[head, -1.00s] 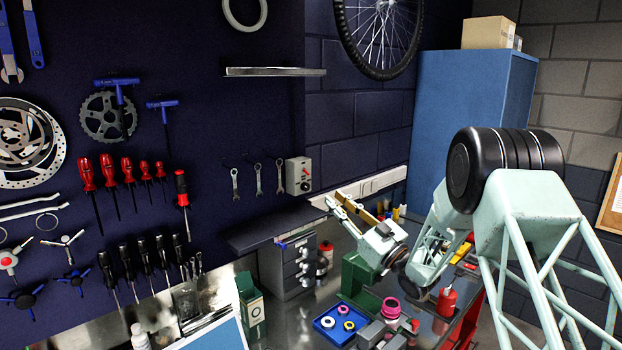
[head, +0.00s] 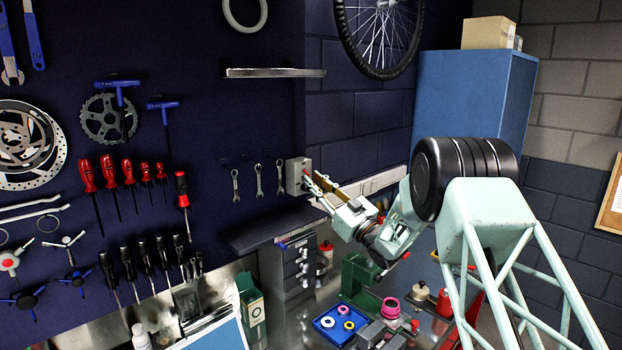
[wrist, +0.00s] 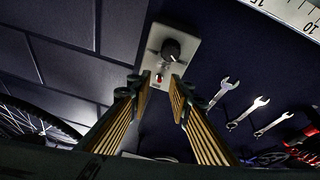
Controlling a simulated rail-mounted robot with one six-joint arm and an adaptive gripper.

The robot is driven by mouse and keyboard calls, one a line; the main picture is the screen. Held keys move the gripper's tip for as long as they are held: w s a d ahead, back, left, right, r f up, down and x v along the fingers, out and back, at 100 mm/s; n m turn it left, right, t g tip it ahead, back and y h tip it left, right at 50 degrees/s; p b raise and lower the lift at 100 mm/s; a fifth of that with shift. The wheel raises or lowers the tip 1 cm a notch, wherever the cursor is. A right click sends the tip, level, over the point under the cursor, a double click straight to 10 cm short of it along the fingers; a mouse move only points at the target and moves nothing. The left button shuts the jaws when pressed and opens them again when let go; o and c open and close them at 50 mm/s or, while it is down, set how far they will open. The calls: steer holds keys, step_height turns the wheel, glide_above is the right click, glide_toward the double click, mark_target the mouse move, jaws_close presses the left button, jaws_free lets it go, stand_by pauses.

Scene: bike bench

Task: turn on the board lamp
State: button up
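A grey switch box (head: 293,174) is fixed on the dark board, right of the hanging wrenches; my gripper partly covers it in the head view. My gripper (head: 313,182) is at the box's right front in the head view. In the wrist view my gripper (wrist: 159,87) is open and empty, with its fingertips on either side of the toggle in the picture. I cannot tell whether a finger touches the toggle or box.
Several wrenches (head: 258,180) hang left of the box. A dark ledge (head: 265,228) lies below it, with a small drawer unit (head: 298,262) underneath. A metal shelf bar (head: 275,72) is above. A blue cabinet (head: 460,100) stands at the right.

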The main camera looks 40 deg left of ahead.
steer(key=shift+x, duration=1)
steer(key=shift+c, duration=0.3)
jaws_close()
